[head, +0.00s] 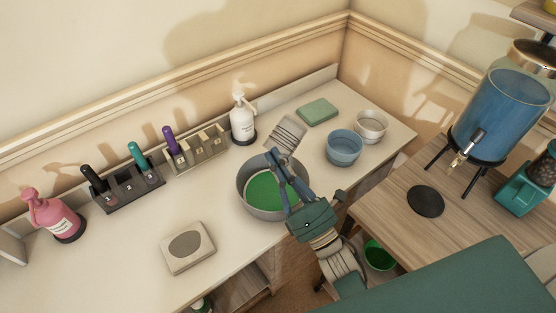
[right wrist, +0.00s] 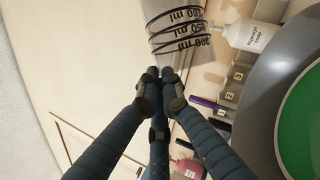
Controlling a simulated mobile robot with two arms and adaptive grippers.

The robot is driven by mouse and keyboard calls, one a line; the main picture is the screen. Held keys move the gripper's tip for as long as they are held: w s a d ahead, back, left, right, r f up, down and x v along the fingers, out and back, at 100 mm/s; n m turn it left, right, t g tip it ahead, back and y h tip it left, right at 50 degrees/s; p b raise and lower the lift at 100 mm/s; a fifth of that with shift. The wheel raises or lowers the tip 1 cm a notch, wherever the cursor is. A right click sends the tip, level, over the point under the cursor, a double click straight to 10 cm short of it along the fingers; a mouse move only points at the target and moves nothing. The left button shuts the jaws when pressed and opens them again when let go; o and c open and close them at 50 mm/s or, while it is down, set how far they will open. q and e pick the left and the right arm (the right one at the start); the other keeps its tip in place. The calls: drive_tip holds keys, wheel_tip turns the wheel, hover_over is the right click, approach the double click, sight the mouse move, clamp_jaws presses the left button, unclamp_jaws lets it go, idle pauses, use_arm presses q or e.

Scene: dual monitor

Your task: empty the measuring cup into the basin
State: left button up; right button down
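The measuring cup (head: 284,134), pale and see-through with dark ring marks, is held tilted by my right gripper (head: 273,156). In the head view it shows at the back edge of the basin (head: 245,195), a round grey bowl with a flat green inside. In the right wrist view the cup (right wrist: 178,28) shows its ml marks, and the fingers of my right gripper (right wrist: 160,74) are closed together at its edge. The basin (right wrist: 257,115) is at the right there. I cannot tell whether anything is in the cup. My left gripper is not in view.
A white soap bottle (head: 243,122) stands just behind the basin. A blue bowl (head: 344,148), a pale bowl (head: 371,125) and a green sponge (head: 317,111) are to the right. Marker holders (head: 130,190) and a pink bottle (head: 55,216) are left. A square pad (head: 188,248) lies in front.

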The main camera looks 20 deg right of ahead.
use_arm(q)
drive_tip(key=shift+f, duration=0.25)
use_arm(e)
drive_tip(key=shift+a+n, duration=0.1)
drive_tip(key=shift+n, duration=0.3)
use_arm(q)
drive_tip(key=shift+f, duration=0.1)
use_arm(e)
drive_tip(key=shift+s+f, duration=0.1)
use_arm(q)
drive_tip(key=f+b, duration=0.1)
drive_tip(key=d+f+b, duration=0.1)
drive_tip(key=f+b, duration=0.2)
drive_tip(key=b, duration=0.1)
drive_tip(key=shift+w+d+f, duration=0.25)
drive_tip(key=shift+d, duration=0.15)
use_arm(e)
drive_tip(key=n+y, duration=0.1)
drive_tip(key=n, duration=0.1)
drive_tip(key=f+n+y, duration=0.1)
drive_tip(key=n, duration=0.1)
drive_tip(key=a+n+g+y, duration=0.1)
drive_tip(key=n+y, duration=0.1)
drive_tip(key=shift+s+f, duration=0.3)
